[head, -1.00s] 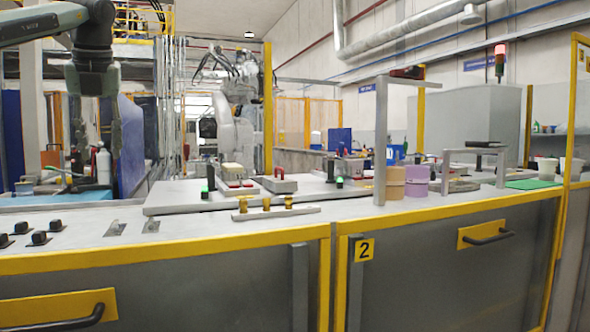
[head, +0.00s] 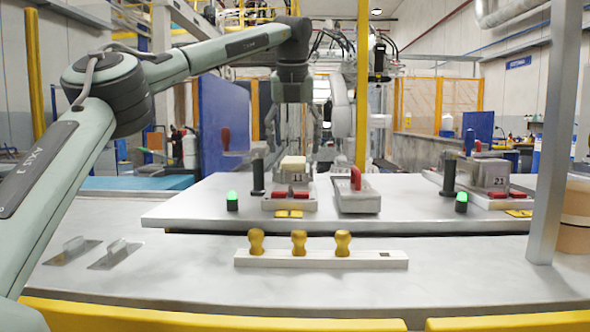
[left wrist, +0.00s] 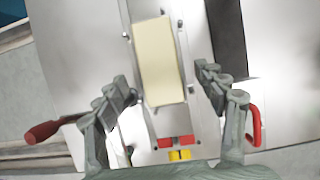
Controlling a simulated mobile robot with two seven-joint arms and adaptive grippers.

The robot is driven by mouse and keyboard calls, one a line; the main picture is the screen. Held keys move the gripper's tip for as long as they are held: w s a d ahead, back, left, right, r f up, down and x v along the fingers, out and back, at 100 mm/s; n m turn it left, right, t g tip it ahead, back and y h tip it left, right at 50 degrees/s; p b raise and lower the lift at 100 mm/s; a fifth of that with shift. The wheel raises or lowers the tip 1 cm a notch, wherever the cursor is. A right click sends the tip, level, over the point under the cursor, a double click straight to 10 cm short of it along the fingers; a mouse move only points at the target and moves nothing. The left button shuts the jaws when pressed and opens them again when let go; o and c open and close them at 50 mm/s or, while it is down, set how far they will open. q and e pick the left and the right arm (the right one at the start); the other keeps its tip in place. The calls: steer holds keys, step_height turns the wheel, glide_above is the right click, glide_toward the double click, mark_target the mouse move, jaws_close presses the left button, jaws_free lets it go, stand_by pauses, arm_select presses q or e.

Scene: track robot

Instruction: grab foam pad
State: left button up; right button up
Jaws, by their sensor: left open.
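The foam pad (head: 293,163) is a cream block on top of a small grey fixture with red clamps (head: 290,195) on the raised plate. In the left wrist view the pad (left wrist: 158,62) lies upright in the picture, between and beyond the fingers. My left gripper (head: 293,142) is open and empty, pointing down above the pad. In the left wrist view its fingers (left wrist: 165,95) stand apart on either side of the pad's lower end, without visible contact. My right gripper is not in view.
A grey block with a red handle (head: 357,190) stands right of the fixture. A black post (head: 258,177) and a green light (head: 232,200) are to its left. A rail with yellow knobs (head: 320,258) lies in front. A grey upright post (head: 553,130) stands at right.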

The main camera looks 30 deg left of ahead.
mark_target(294, 159)
arm_select(q)
steer(key=shift+x, duration=1.25)
steer(key=shift+a+f, duration=0.15)
steer(key=shift+f, duration=0.15)
steer(key=shift+c, duration=1.5)
steer(key=c, duration=0.9)
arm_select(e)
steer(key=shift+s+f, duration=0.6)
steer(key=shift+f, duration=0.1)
